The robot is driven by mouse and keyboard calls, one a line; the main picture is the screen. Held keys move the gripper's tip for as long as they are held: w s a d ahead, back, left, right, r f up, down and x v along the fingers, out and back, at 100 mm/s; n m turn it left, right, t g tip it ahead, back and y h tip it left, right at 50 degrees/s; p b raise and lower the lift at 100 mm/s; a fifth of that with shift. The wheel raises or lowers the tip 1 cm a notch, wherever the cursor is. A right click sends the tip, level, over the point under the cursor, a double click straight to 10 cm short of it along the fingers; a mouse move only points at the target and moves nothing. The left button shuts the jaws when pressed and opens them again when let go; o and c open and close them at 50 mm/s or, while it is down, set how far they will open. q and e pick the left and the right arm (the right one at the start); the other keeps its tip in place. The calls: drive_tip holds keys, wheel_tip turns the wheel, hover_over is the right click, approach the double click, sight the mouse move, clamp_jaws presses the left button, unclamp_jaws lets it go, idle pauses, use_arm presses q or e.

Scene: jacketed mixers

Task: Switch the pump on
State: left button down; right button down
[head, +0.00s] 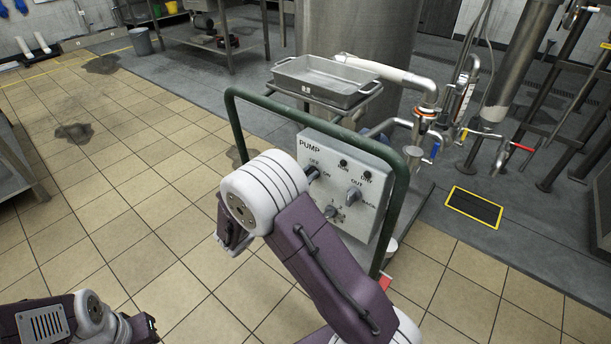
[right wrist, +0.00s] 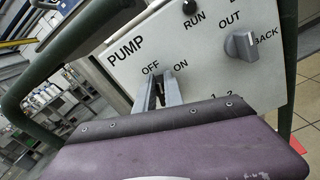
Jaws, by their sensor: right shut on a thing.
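The pump panel (head: 345,178) is a light grey box marked PUMP, mounted on a green tubular frame (head: 398,195). In the right wrist view, the panel (right wrist: 207,75) fills the upper part. My right gripper (right wrist: 162,92) is shut on the dark OFF/ON switch (right wrist: 152,94), below the OFF and ON labels. The fingers cover much of the switch, so I cannot tell which label it points to. In the head view the switch (head: 312,173) shows just beside my white arm joint, which hides the fingers. Part of my left arm shows at lower left, its gripper out of view.
Other panel knobs include the OUT/BACK knob (head: 353,194) and a lower numbered knob (head: 334,213). A metal tray (head: 325,79) stands behind the frame. Pipes with a blue-handled valve (head: 433,152) and a red-handled one (head: 522,148) are at right. Tiled floor at left is open.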

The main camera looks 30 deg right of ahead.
drive_tip(key=shift+s+d+f+m+b, duration=0.1)
drive_tip(key=shift+s+f+m+b, duration=0.1)
drive_tip(key=shift+m+b, duration=1.2)
drive_tip(key=shift+s+d+f+m+b, duration=0.2)
drive_tip(key=shift+m+b, duration=0.5)
drive_tip(key=shift+m, duration=1.3)
drive_tip(key=shift+s+a+f+m+b, duration=0.1)
drive_tip(key=shift+f+m+b, duration=0.15)
drive_tip(key=shift+m+b, duration=1.15)
drive_tip(key=shift+m+p, duration=0.3)
drive_tip(key=shift+m, duration=0.1)
drive_tip(key=c, duration=1.4)
unclamp_jaws()
drive_tip(key=shift+c, duration=0.2)
drive_tip(key=shift+r, duration=0.1)
